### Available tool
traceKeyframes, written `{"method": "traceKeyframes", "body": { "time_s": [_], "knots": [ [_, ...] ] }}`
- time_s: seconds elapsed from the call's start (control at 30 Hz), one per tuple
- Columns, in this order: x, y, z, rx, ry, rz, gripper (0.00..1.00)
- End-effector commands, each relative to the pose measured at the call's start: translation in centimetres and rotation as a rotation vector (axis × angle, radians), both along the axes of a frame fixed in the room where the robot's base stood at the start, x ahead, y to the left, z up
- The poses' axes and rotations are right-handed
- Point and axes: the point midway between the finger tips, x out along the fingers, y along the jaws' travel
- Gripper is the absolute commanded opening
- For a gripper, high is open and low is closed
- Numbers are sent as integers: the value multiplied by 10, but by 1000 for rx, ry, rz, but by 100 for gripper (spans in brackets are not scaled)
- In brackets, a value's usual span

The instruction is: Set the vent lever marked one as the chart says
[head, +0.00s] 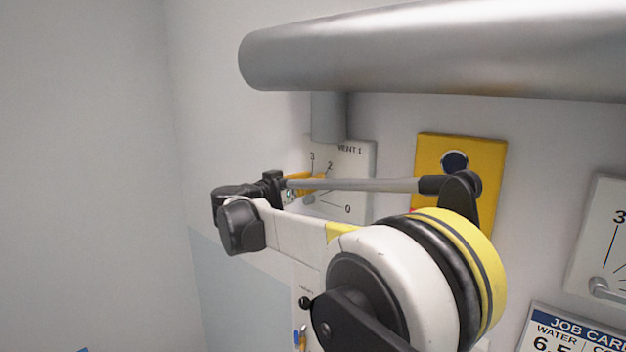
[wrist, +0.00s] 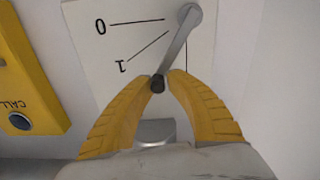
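The white VENT 1 plate (head: 358,160) is on the wall behind my arm in the head view. Its 3, 2 and 0 marks show there. In the wrist view the plate (wrist: 110,50) appears upside down, with 0 and 1 at its left. The grey vent lever (wrist: 176,47) runs from its pivot to a dark tip, angled between the 1 line and another line partly behind it. My gripper (wrist: 160,78) has its yellow fingertips closed in on both sides of the lever's dark tip. In the head view my gripper (head: 308,184) is partly covered by my arm.
A thick metal pipe (head: 430,50) runs above the plate. A yellow call panel (head: 430,150) is to its right. Farther right are another dial plate (head: 608,225) and a job card (head: 570,325), both cut off. Bare wall lies left.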

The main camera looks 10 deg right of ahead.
Motion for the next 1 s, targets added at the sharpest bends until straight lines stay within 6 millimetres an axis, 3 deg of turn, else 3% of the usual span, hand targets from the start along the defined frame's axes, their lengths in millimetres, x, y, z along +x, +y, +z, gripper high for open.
{"method": "traceKeyframes", "body": {
  "time_s": [0.57, 1.0],
  "knots": [
    [-2, -2, -2, 19, -26, -1, 0],
    [-20, -15, -23, 196, -270, -2, 0]
  ]
}}
